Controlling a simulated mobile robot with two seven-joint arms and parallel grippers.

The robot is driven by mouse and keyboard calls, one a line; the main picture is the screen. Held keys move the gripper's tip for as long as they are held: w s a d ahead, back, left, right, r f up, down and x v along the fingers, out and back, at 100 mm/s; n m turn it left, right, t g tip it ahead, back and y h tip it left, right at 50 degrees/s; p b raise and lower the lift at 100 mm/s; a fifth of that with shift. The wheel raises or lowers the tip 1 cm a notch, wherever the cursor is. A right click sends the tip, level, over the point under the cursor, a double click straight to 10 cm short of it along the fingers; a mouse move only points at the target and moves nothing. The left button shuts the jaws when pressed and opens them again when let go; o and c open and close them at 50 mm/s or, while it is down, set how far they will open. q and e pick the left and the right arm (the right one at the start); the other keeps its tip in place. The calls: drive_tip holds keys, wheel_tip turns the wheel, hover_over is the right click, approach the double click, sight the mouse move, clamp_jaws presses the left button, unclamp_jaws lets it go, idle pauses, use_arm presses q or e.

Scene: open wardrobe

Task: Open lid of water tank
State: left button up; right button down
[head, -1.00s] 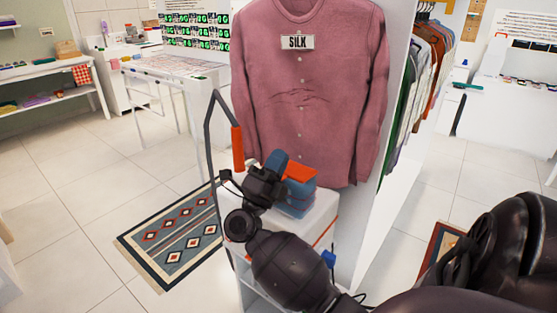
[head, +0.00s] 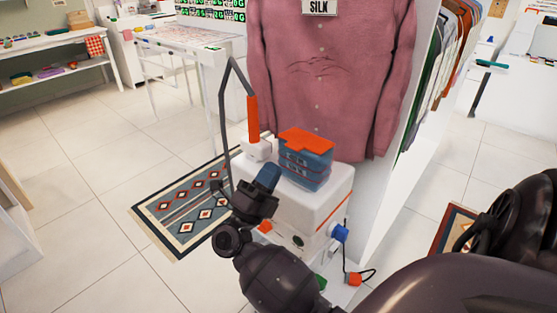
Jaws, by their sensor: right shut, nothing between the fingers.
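The blue see-through water tank (head: 312,172) sits on top of a white appliance (head: 308,200) below the hanging pink shirt. Its flat orange lid (head: 308,141) lies on top of it and looks closed. My right gripper (head: 268,176) is shut and empty. It shows in front of the appliance's left part, to the lower left of the tank, with a visible gap between its tip and the lid in the picture. My left gripper is not in view.
A grey hose with an orange handle (head: 253,119) rises at the left of the tank. The pink shirt (head: 320,80) hangs behind. A blue knob (head: 340,233) is on the appliance's side. A patterned rug (head: 185,208) lies on the floor at left.

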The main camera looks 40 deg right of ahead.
sight(292, 146)
wheel_tip(292, 146, down, 9)
drive_tip(key=a+m, duration=0.3)
drive_tip(key=m, duration=0.9)
drive_tip(key=d+r+m+p, duration=0.1)
drive_tip(key=d+r+m, duration=0.1)
drive_tip(key=d+r+m+p, duration=0.1)
drive_tip(key=d+r+m, duration=0.1)
drive_tip(key=d, duration=0.1)
drive_tip(key=w+d+r+m+p, duration=0.1)
drive_tip(key=d+r+m, duration=0.1)
drive_tip(key=d, duration=0.1)
drive_tip(key=shift+d, duration=0.15)
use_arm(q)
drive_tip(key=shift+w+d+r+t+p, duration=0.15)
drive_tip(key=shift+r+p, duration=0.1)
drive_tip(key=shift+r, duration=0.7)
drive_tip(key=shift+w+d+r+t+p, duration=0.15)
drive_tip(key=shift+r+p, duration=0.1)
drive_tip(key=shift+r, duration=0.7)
use_arm(e)
drive_tip(key=shift+d+r+y, duration=0.1)
drive_tip(key=shift+r+y, duration=0.2)
drive_tip(key=shift+r, duration=1.35)
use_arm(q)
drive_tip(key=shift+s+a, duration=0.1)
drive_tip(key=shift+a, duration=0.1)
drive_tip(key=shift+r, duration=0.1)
use_arm(e)
drive_tip(key=shift+r, duration=0.15)
